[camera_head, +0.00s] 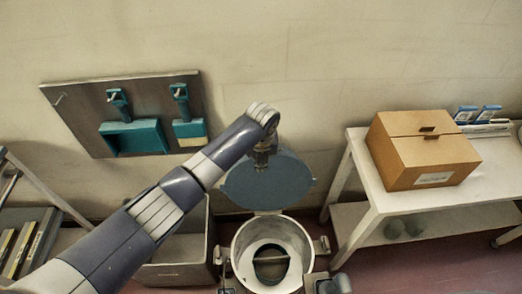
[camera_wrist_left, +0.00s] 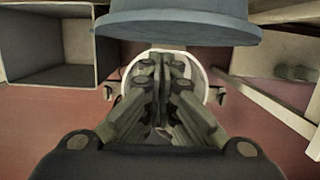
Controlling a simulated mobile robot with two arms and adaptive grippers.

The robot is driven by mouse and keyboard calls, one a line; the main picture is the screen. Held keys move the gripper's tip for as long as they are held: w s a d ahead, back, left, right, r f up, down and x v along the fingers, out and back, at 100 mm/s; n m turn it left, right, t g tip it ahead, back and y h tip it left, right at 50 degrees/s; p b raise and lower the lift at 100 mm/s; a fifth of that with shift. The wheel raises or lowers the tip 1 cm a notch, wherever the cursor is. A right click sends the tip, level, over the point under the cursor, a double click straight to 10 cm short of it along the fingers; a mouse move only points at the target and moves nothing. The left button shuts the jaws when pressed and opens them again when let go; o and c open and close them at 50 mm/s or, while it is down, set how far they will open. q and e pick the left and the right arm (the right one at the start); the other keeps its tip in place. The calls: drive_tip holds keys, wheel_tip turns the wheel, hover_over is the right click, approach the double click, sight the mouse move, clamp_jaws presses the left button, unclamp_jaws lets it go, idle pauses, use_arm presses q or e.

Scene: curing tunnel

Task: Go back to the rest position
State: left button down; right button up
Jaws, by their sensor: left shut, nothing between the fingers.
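My left arm reaches in from the lower left in the head view, and its left gripper (camera_head: 263,160) hangs down in front of the round blue-grey lid (camera_head: 268,185). In the left wrist view the left gripper (camera_wrist_left: 163,75) has its fingers together, with nothing held between them. The lid also shows at the top of the wrist view (camera_wrist_left: 180,22). Below it stands a round pale vessel (camera_head: 243,246) with an open top. In the wrist view the vessel's rim (camera_wrist_left: 208,80) lies behind the fingers.
An open grey bin (camera_head: 172,274) stands left of the vessel. A white table (camera_head: 365,180) with a cardboard box (camera_head: 420,150) is at the right. A shelf (camera_head: 35,240) with binders is at the left edge.

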use_arm(q)
drive_tip(key=v, duration=0.9)
drive_tip(key=s+a+f+n+h, duration=0.35)
drive_tip(key=s+f+n, duration=0.65)
drive_tip(key=s+n, duration=0.45)
drive_tip(key=s+a+n+t+y, duration=0.1)
drive_tip(key=s+a+n+y, duration=0.1)
drive_tip(key=s+a+n, duration=0.75)
drive_tip(key=s+a+n+y, duration=0.1)
drive_tip(key=s+a+n, duration=0.6)
drive_tip(key=a+n, duration=0.4)
wheel_tip(320, 180, down, 26)
drive_tip(key=s+m+g, duration=0.1)
drive_tip(key=s, duration=0.1)
drive_tip(key=s+a+f, duration=0.2)
drive_tip(key=s+f, duration=0.5)
drive_tip(key=s, duration=0.1)
drive_tip(key=s+a+f+g, duration=0.1)
drive_tip(key=s+f, duration=0.7)
drive_tip(key=shift+s+a+f+m, duration=0.3)
drive_tip(key=shift+s+a, duration=0.05)
